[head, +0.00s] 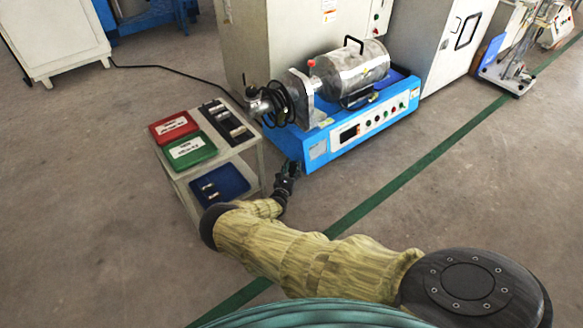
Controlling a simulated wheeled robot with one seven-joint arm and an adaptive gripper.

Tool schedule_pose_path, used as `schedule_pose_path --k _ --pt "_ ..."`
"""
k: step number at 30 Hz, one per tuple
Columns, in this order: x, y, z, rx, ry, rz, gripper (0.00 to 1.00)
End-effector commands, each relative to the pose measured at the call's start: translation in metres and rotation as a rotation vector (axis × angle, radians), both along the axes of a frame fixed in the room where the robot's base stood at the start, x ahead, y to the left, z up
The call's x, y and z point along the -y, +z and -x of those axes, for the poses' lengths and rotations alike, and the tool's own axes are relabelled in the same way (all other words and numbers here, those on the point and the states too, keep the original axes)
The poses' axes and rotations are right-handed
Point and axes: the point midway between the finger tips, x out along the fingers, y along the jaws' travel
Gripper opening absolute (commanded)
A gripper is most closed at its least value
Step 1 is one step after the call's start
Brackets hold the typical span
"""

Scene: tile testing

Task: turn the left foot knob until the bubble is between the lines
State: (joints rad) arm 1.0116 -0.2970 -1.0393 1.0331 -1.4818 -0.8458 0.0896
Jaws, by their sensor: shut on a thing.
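The blue machine (352,136) stands on the floor, with a metal cylinder and a motor on top and a front panel with a small display and buttons. My gripper (292,167) is at the machine's front left lower corner. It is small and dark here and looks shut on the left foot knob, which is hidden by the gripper. I cannot make out the bubble or its lines in this view.
A grey two-level cart (248,150) stands close to the left of my gripper. It holds a red case (174,127), a green case (191,149), a black tray and a blue tray (220,185). A green floor line (410,172) runs past the machine's front.

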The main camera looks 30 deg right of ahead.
Motion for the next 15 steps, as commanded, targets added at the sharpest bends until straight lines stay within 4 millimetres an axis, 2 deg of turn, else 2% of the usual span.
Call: schedule_pose_path --k 3,15 --pt "0.0029 0.0044 0.0034 -0.005 0.047 0.002 0.13" --pt "0.0039 0.0013 0.0045 -0.004 0.177 0.0 0.13"
